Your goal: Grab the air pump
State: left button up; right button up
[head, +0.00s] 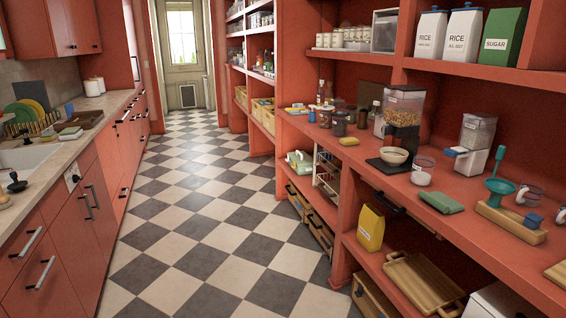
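I cannot make out with certainty which thing is the air pump. A teal piece with a wide cup and an upright dark handle (499,187) stands on a wooden block (511,222) at the right of the red counter; it may be the pump, or a funnel. A small blue piece (534,220) sits by the same block. A clear dispenser with a grey and blue spout (473,142) stands behind them to the left. Neither gripper shows in the head view.
The red counter (380,158) runs along the right. The checkered aisle floor (205,215) is clear. Drawers (60,245) line the left.

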aim_at(312, 115)
jog(key=i, duration=2.2)
